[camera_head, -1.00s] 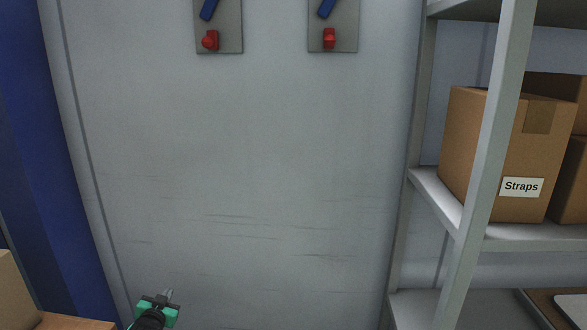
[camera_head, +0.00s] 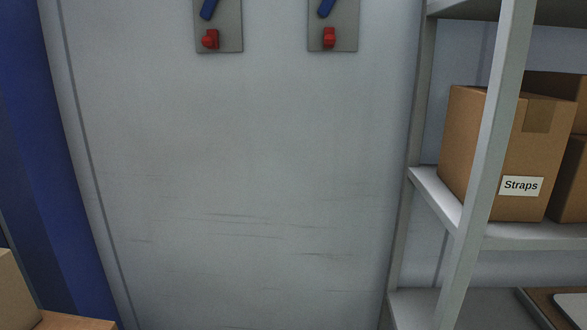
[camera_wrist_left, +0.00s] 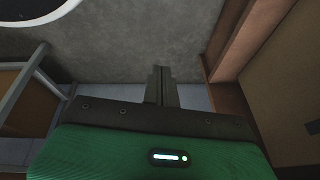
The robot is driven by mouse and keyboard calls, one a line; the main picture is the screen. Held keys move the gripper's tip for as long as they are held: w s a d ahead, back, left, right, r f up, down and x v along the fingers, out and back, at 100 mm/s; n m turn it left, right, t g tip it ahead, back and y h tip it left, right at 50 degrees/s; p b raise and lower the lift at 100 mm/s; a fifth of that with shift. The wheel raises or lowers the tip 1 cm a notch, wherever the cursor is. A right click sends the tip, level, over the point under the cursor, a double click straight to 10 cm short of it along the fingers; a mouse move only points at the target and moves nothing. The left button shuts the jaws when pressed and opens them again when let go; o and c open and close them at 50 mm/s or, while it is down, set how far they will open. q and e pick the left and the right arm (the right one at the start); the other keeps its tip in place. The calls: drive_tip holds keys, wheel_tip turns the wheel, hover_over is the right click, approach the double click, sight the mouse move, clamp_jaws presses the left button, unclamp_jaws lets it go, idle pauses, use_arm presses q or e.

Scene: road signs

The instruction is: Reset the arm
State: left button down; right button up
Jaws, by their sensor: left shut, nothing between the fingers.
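My left gripper (camera_wrist_left: 161,72) shows in the left wrist view with its fingers together and nothing between them. Its green housing fills the bottom of that view. It does not show in the head view now. My right gripper is in neither view.
Two grey wall plates (camera_head: 230,28) (camera_head: 345,25) carry blue levers and red knobs. A metal shelf (camera_head: 440,200) with a cardboard box labelled "Straps" (camera_head: 475,150) stands at the right. A blue post (camera_head: 50,180) is at the left. The wall between is bare.

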use_arm(q)
drive_tip(key=s+d+f+g, duration=0.1)
drive_tip(key=s, duration=0.8)
drive_tip(key=s+d+f+g, duration=0.1)
drive_tip(key=s+d+f, duration=0.1)
drive_tip(key=s, duration=0.7)
drive_tip(key=shift+s+f+g, duration=0.15)
drive_tip(key=shift+f+g, duration=0.1)
drive_tip(key=shift+g, duration=0.15)
